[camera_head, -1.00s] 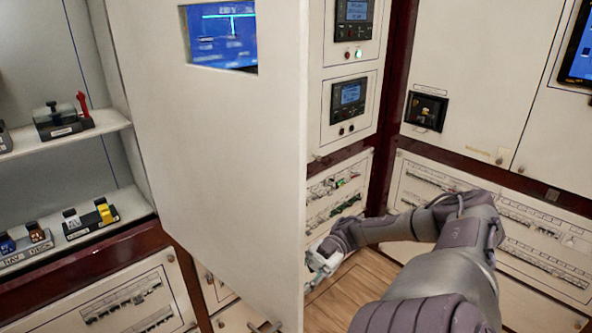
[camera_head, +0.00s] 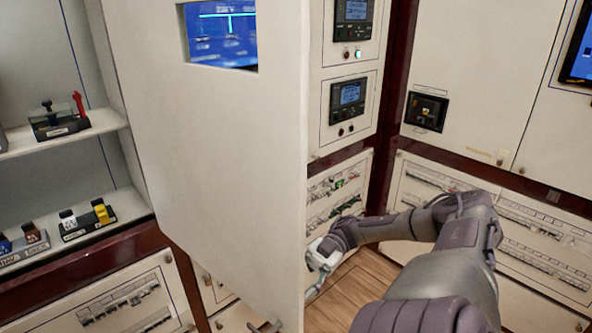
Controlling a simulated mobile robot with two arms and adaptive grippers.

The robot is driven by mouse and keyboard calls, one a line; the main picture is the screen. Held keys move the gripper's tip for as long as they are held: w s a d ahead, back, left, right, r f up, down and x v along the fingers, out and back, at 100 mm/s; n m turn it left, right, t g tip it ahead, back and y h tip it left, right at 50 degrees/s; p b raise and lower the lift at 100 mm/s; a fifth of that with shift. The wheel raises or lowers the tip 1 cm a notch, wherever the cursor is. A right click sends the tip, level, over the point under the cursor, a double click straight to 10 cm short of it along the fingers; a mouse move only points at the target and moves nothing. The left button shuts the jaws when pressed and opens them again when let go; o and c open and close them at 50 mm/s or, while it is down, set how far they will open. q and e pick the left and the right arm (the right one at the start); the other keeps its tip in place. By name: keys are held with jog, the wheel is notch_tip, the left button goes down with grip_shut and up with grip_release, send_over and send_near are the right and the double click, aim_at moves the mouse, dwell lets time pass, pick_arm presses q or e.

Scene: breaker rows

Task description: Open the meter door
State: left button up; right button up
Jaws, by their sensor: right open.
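The meter door (camera_head: 215,140) is a large cream panel with a window cut near its top, through which a blue screen (camera_head: 222,32) shows. It stands swung out from the wall, its free edge toward the middle of the view. My right gripper (camera_head: 318,262) is at the lower part of that free edge, open, with its fingers partly hidden by the door. I cannot tell whether it touches the door. My left gripper is not in view.
Open shelves (camera_head: 75,135) with small devices stand at the left. Two meter units (camera_head: 347,103) sit on the wall behind the door. Breaker panels (camera_head: 535,235) line the lower right. Some wooden floor (camera_head: 350,285) is clear below my right arm.

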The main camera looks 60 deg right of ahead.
jog(key=shift+d, duration=0.1)
jog(key=s+d, duration=0.1)
jog(key=d, duration=0.6)
jog(key=shift+d, duration=0.1)
dwell(0.4)
